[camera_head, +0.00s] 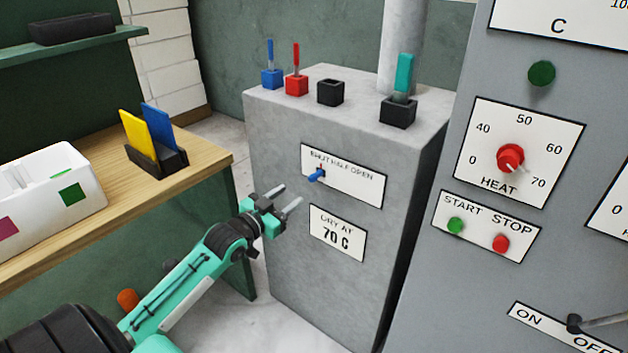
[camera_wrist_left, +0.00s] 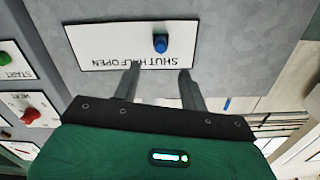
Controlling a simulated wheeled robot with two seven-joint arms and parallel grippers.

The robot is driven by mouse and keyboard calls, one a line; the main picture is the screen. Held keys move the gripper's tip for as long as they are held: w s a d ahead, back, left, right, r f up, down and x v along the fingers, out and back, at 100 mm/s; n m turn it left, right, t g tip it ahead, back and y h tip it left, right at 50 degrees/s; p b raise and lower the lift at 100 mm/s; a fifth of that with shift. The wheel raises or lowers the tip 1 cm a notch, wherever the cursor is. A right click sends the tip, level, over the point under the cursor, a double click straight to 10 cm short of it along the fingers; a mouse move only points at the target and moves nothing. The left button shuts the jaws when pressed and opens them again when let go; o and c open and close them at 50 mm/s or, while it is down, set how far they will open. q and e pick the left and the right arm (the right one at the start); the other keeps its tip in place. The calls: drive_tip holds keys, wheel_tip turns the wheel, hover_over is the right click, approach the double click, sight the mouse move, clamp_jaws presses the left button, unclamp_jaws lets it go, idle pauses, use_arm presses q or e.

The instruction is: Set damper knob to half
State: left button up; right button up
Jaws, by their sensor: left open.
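The damper knob (camera_head: 316,174) is a small blue knob on a white plate (camera_head: 360,189) marked SHUT, HALF, OPEN, on the front of a grey cabinet. It sits under the left part of the lettering, near SHUT. In the left wrist view the plate (camera_wrist_left: 90,45) appears upside down, with the blue knob (camera_wrist_left: 160,43) beyond my fingertips. My left gripper (camera_head: 292,195) is open and empty, below and left of the knob, apart from it. In the left wrist view the open fingers (camera_wrist_left: 159,75) straddle the knob's line. My right gripper is not in view.
A DRY AT 70 C sign (camera_head: 338,233) is below the plate. Blue, red and teal levers stand on the cabinet top (camera_head: 350,75). A grey panel with a red HEAT knob (camera_head: 510,158) stands right. A wooden bench (camera_head: 200,160) with holder and white box is left.

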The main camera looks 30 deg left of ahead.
sight(310, 180)
use_arm(q)
drive_tip(key=w, duration=1)
drive_tip(key=shift+w+d+f, duration=0.1)
drive_tip(key=shift+w+d, duration=0.2)
drive_tip(key=shift+d, duration=0.05)
clamp_jaws()
